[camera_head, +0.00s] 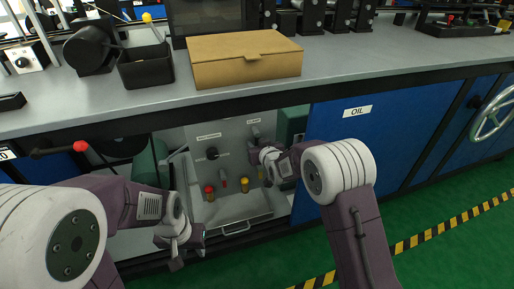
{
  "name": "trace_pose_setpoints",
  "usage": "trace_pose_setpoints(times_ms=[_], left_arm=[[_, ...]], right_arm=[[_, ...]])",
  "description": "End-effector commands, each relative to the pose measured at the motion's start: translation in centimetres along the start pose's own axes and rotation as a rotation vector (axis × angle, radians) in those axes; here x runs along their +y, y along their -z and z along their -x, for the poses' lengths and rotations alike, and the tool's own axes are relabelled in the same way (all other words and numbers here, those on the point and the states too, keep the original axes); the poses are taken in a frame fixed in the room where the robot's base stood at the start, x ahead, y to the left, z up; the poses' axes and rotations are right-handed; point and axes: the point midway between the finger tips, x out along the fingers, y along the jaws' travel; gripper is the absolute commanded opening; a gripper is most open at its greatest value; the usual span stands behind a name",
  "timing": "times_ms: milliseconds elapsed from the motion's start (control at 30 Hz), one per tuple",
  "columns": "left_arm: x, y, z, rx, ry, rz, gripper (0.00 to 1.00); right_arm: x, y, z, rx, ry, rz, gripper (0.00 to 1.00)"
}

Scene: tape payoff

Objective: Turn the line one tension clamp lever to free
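I cannot tell which lever is the line one tension clamp lever; the labels are too small to read. A grey panel (231,203) in the open bay under the bench carries a black knob (212,153), a small switch or lever at upper right (255,131), and several red and yellow knobs (244,183) lower down. A black lever with a red ball end (80,146) sticks out at the left. My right gripper (258,157) is at the panel's right side; whether it touches anything is unclear. My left gripper (180,254) hangs low, left of the panel.
A cardboard box (246,70) and a black bin (145,70) stand on the grey bench top. A yellow ball-ended lever (147,18) rises behind the bin. A blue door marked OIL (350,140) is right of the bay. Green floor with striped tape lies in front.

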Motion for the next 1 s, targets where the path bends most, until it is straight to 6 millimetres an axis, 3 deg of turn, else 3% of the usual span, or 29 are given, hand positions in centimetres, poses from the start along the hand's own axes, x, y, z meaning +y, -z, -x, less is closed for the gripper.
trace_pose_setpoints(times_ms=[167, 300, 1000], left_arm=[[0.00, 0.02, 0.07, 0.000, 0.000, 0.000, 0.36], [0.00, 0.02, 0.07, 0.000, 0.000, 0.000, 0.36], [0.00, 0.01, 0.06, 0.000, 0.000, 0.000, 0.36]], right_arm=[[0.00, 0.04, 0.03, -0.001, 0.000, 0.000, 0.36], [0.00, 0.02, 0.04, -0.001, 0.000, 0.000, 0.00], [-0.01, -0.03, 0.06, -0.001, 0.000, 0.000, 0.00]])
